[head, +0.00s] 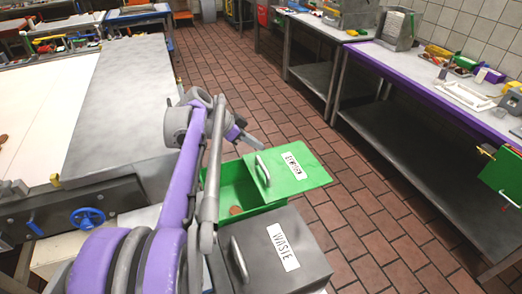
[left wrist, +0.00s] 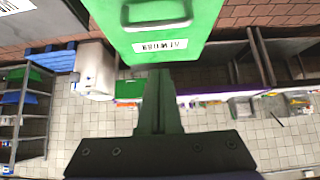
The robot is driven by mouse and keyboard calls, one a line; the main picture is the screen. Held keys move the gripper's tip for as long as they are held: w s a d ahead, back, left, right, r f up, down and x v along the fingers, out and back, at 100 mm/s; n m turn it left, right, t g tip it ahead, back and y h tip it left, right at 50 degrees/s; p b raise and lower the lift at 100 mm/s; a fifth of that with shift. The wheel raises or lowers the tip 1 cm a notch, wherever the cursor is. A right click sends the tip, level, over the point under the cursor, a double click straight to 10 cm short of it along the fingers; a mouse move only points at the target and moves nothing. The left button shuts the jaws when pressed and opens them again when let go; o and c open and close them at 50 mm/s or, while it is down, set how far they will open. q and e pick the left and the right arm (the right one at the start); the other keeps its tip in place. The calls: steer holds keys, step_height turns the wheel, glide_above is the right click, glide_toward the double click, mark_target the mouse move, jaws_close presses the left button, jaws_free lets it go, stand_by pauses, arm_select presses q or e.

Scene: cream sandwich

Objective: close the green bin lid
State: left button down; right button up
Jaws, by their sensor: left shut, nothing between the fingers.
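The green bin (head: 212,188) stands on the floor side of the work table, with its left part uncovered and a small brown round thing inside. Its green lid (head: 313,177), with a grey handle and a white label, sits off to the right, leaving the opening partly exposed. My left gripper (head: 262,143) is shut and empty, just above and behind the lid's far left edge. In the left wrist view the lid (left wrist: 205,20) shows at the top, and the shut fingers (left wrist: 158,78) point toward its labelled edge. I cannot tell whether they touch.
A grey-lidded waste bin (head: 310,262) stands directly in front of the green bin. A grey-topped table (head: 125,85) is at the left. A purple-edged bench (head: 420,75) holding several items runs along the right. Brick floor (head: 370,215) lies clear between.

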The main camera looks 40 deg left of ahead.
arm_select(q)
glide_above(276, 171)
step_height(276, 171, down, 7)
steer(key=shift+s+f, duration=0.1)
steer(key=s, duration=0.1)
steer(key=s+a, duration=0.1)
steer(key=s, duration=0.1)
steer(key=shift+s+a+f, duration=0.1)
steer(key=shift+a+f, duration=0.05)
steer(key=shift+a, duration=0.15)
steer(key=shift+s+a+f, duration=0.1)
steer(key=shift+s, duration=0.15)
steer(key=s+a, duration=0.4)
steer(key=s, duration=0.3)
steer(key=s+a, duration=0.3)
steer(key=s, duration=0.5)
steer(key=shift+a, duration=0.35)
